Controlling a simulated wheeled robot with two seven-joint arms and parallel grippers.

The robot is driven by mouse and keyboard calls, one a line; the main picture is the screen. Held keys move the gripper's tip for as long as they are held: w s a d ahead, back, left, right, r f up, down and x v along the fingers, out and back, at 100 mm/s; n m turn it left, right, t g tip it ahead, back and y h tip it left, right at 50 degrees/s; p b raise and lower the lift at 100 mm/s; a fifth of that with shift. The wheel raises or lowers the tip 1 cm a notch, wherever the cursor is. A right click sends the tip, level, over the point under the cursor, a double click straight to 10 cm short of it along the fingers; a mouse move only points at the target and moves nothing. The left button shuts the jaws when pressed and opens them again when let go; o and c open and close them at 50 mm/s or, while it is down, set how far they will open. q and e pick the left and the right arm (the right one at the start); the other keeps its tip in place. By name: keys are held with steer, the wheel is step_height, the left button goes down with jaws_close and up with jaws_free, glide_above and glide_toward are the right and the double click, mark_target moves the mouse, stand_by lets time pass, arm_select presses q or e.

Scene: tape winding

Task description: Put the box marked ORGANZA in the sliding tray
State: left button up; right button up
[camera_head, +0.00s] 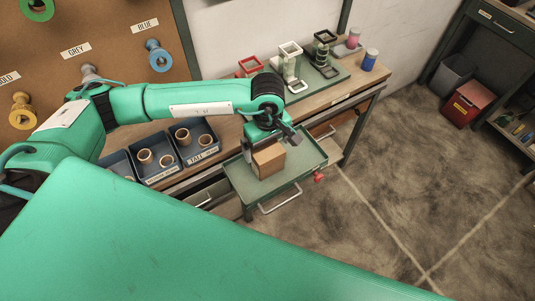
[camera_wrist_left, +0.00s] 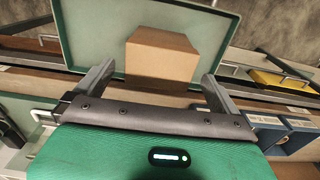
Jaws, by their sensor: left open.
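A plain brown cardboard box (camera_head: 268,161) sits in the green sliding tray (camera_head: 309,160), which is pulled out from the bench. No ORGANZA marking is readable on the sides that show. My left gripper (camera_head: 270,143) is at the box's upper back side, toward the bench. In the left wrist view the box (camera_wrist_left: 162,55) stands inside the tray (camera_wrist_left: 95,20), just beyond the open fingers (camera_wrist_left: 155,88), with a gap on each side. The box's underside is hidden. My right gripper is not in view.
Blue bins (camera_head: 158,172) with tape rolls stand on the bench left of the tray. A green board (camera_head: 322,80) with red, white and green holders lies at the back right. A peg board with coloured spools (camera_head: 158,55) rises at the left.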

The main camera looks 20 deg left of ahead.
arm_select(q)
step_height(320, 180, up, 7)
steer(key=shift+r+b, duration=0.1)
steer(key=shift+b, duration=0.6)
